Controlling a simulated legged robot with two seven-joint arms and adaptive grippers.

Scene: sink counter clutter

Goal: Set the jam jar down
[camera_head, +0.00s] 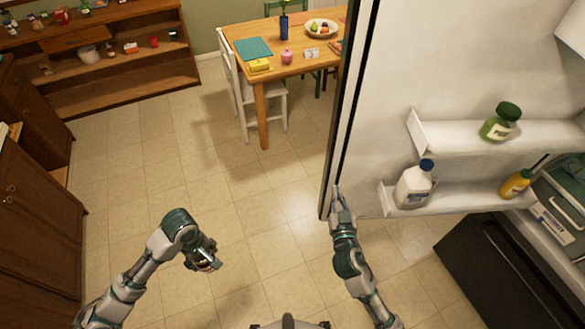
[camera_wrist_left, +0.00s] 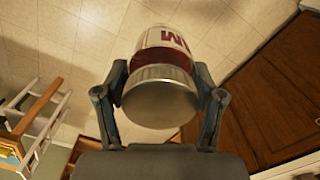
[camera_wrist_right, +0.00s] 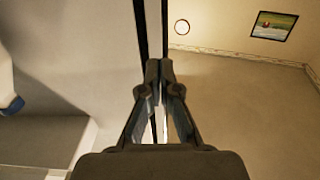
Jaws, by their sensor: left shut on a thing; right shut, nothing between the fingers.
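The jam jar (camera_wrist_left: 160,88) shows in the left wrist view, with a silver lid facing the camera and a white and dark red label. My left gripper (camera_wrist_left: 161,90) is shut around the jar's sides. In the head view my left gripper (camera_head: 210,264) is held over the open floor, and the jar is mostly hidden there. My right gripper (camera_head: 339,192) is shut and empty at the edge of the open fridge door (camera_head: 270,0). In the right wrist view its fingertips (camera_wrist_right: 158,68) are together beside the door's dark edge.
The wooden table (camera_head: 262,95) at the back holds a fruit bowl (camera_head: 321,27), a blue vase (camera_head: 284,27) and a teal mat (camera_head: 253,48). The fridge door shelves hold a green-lidded jar (camera_head: 500,122) and a white bottle (camera_head: 413,186). A shelf unit (camera_head: 120,98) stands back left; the floor between is clear.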

